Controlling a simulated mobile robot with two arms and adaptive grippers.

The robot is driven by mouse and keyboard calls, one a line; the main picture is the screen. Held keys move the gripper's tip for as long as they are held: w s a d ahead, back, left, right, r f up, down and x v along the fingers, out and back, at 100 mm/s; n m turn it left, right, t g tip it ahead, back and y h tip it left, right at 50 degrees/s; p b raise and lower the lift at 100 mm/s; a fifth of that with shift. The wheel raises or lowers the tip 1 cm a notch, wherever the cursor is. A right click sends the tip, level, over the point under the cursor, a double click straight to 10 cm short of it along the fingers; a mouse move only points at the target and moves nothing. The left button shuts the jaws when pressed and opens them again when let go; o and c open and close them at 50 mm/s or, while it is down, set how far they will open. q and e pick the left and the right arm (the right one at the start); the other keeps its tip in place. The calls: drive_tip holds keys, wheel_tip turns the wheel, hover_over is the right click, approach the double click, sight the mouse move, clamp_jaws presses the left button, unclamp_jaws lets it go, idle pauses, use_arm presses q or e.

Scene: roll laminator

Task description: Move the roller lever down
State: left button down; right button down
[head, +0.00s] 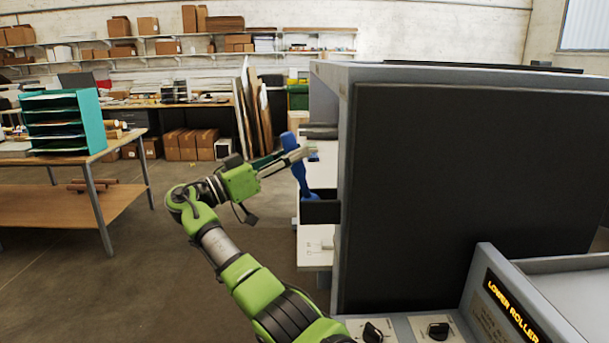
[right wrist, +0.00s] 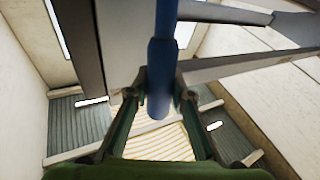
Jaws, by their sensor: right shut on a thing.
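The roller lever is a blue handle (head: 298,165) on the left side of the laminator (head: 470,180). In the head view it stands nearly upright, its top leaning a little to the left, and its lower end meets a dark bracket (head: 320,208). My right gripper (head: 303,153) reaches in from the left and is shut on the lever's upper part. In the right wrist view the blue lever (right wrist: 161,75) runs between the two fingers (right wrist: 160,92), with its rounded end towards the camera. My left gripper is not in view.
The laminator's big dark panel fills the right of the head view. Black knobs (head: 373,331) and a "LOWER ROLLER" display (head: 512,308) are at its front. A wooden table (head: 100,203) with a teal shelf rack (head: 63,122) stands at left. The floor between is clear.

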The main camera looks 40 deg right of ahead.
drive_tip(key=shift+w+a+f+n+t+h+b, duration=0.15)
drive_tip(key=shift+w+a+f+n+h+b, duration=0.25)
drive_tip(key=shift+b, duration=0.9)
drive_tip(key=shift+w+a+f+n+t+h+b, duration=0.25)
drive_tip(key=shift+w+a+n+h+b, duration=0.35)
drive_tip(key=shift+b, duration=0.75)
drive_tip(key=shift+w+a+f+n+t+h+b, duration=0.1)
drive_tip(key=shift+w+a+f+n+h+b, duration=0.45)
drive_tip(key=shift+b, duration=0.75)
drive_tip(key=shift+s+r, duration=0.3)
drive_tip(key=c, duration=1.8)
unclamp_jaws()
drive_tip(key=shift+o, duration=0.2)
drive_tip(key=v, duration=1.2)
drive_tip(key=shift+f, duration=0.2)
